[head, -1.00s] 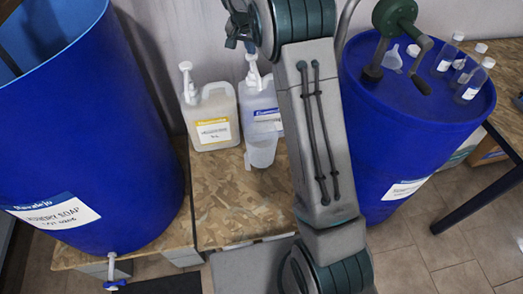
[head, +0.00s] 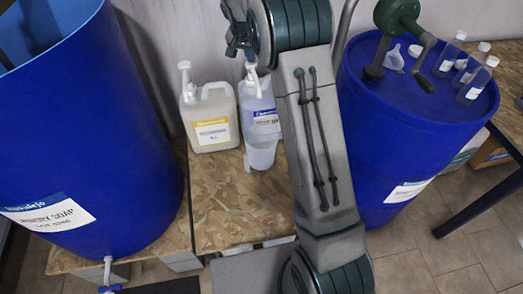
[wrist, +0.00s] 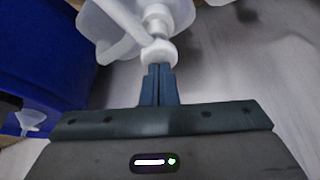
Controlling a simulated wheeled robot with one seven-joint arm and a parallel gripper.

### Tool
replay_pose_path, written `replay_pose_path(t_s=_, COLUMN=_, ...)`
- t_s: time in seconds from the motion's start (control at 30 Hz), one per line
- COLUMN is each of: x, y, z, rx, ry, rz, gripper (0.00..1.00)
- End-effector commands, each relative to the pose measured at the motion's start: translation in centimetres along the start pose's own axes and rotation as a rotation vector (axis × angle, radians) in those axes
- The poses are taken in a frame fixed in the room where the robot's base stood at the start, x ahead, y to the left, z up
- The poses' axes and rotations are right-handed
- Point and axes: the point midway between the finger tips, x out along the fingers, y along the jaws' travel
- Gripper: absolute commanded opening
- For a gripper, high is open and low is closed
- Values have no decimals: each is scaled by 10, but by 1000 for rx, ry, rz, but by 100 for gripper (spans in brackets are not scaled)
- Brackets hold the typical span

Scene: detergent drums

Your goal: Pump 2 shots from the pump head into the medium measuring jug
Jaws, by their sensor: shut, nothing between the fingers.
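The pump head (head: 254,79) tops a white canister with a blue label (head: 265,119) on the wooden board. The measuring jug (head: 262,156), translucent and upright, stands in front of that canister; I cannot judge its size class. My gripper (head: 236,50) is above the pump head, partly hidden by my arm. In the wrist view, my gripper's fingertips (wrist: 159,70) are together with nothing between them, at the white pump head (wrist: 158,52); they appear to touch its top. The jug also shows there, below the spout (wrist: 124,20). Any liquid in it is unclear.
A yellow-label canister (head: 211,119) with its own pump stands just left. Big blue drums stand left (head: 90,150) and right (head: 405,130). The right drum carries a hand crank (head: 425,50), a funnel (head: 394,58) and several small bottles. The wooden board (head: 222,205) is clear in front.

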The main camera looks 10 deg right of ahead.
Motion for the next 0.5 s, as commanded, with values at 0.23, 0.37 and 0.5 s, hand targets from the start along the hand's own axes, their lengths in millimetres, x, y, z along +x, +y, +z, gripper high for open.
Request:
replay_pose_path(t_s=0.23, x=-23, y=0, z=-9, rx=0, ry=-3, rz=0, gripper=0)
replay_pose_path(t_s=0.37, x=-34, y=0, z=-14, rx=0, ry=-2, rz=0, gripper=0)
replay_pose_path(t_s=0.5, x=-44, y=0, z=-18, rx=0, ry=-1, rz=0, gripper=0)
